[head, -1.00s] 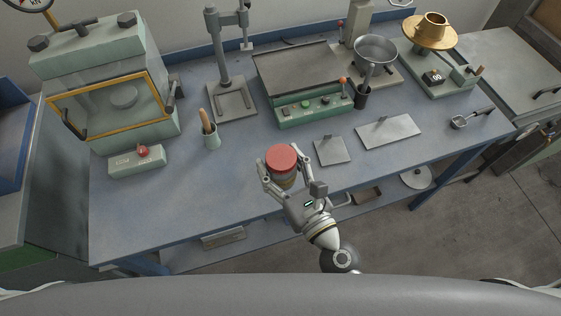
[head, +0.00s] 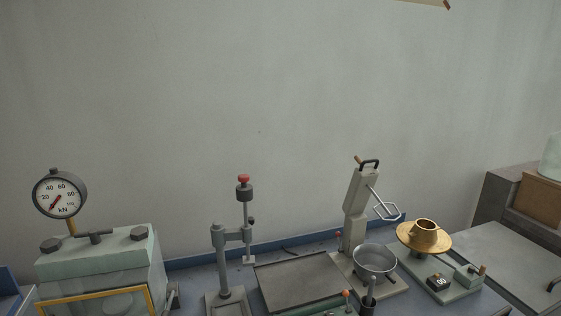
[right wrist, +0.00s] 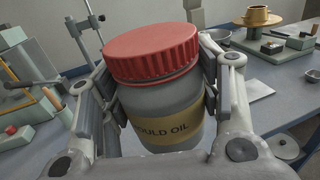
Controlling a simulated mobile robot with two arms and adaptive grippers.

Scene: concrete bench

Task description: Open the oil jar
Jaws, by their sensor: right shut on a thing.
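The oil jar (right wrist: 172,112) fills the middle of the right wrist view. It is a grey jar with a tan label reading "OULD OIL", its first letter hidden. Its ribbed red lid (right wrist: 150,48) sits on the jar's top. My right gripper (right wrist: 158,98) is shut around the jar's body below the lid, one finger on each side. The jar and my right gripper are outside the head view now. My left gripper is in neither current view.
The bench carries a press with a dial gauge (head: 57,193), a grey stand (head: 222,262), a flat-topped machine (head: 300,280), a metal bowl (head: 375,259) and a brass flow table (head: 424,238). A bare wall stands behind the bench.

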